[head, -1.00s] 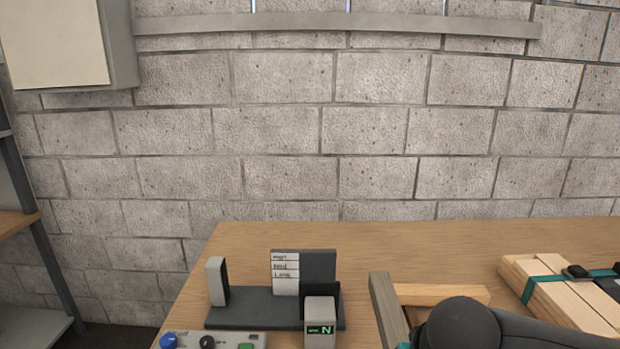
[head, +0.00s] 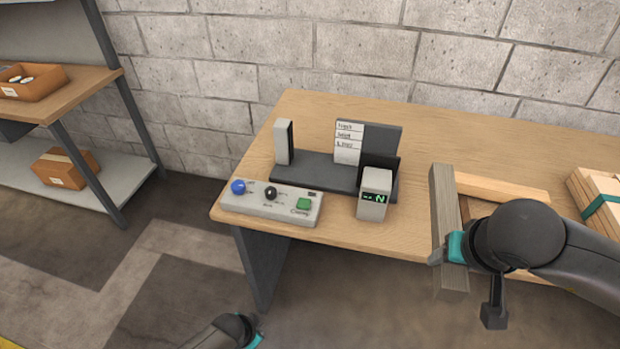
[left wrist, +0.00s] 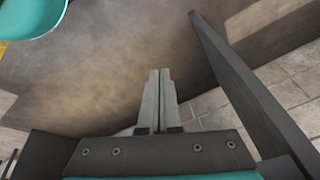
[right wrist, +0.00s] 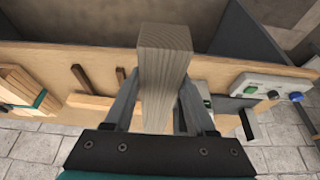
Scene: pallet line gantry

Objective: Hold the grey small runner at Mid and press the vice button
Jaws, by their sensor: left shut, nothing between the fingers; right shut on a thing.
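The grey small runner (head: 444,205) is a weathered grey wooden bar. My right gripper (head: 450,252) is shut on it, and its end faces the camera in the right wrist view (right wrist: 164,50). It extends from over the table past its front edge. The vice (head: 320,172) has a dark base, a pale upright jaw on the left and a label card behind. Its control box (head: 270,203) carries a green button (head: 303,204), the vice button by its look. My left gripper (left wrist: 158,100) is shut and empty, low in front of the table; its fingertips are outside the head view.
A grey box with an "N" display (head: 373,195) stands at the vice's right front. A pale wooden bar (head: 500,187) lies beside the runner, and strapped planks (head: 602,200) lie at far right. A table leg (left wrist: 240,80) is right of my left gripper. Shelves stand left.

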